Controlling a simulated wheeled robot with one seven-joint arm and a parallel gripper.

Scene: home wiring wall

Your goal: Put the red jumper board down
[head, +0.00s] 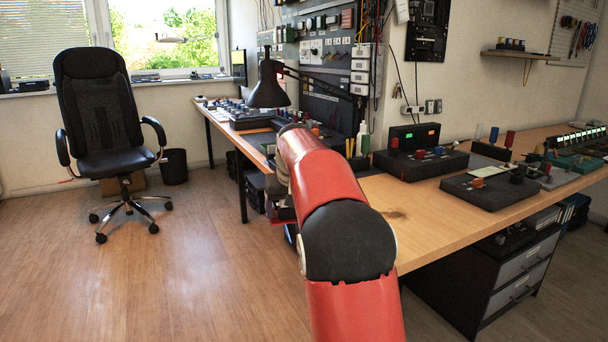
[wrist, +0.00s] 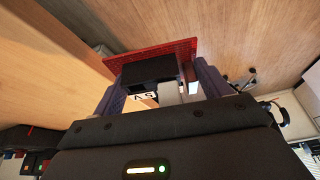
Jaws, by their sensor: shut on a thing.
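The red jumper board (wrist: 150,56) is a flat red plate at the top middle of the wrist view. A black block and a small pale part sit on its near side, between the fingers. My gripper (wrist: 158,85) is shut on it, with one dark finger at each side. Wooden floor shows behind the board, and a wooden surface edge lies to its left. In the head view my red arm reaches forward beside the bench, and it hides the gripper and the board.
The wooden workbench (head: 383,211) runs along the wall, with a bare stretch at its near left corner. Black device boxes (head: 420,162) and another dark unit (head: 487,191) stand on it. A black desk lamp (head: 268,92) rises behind my arm. An office chair (head: 100,120) stands at left.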

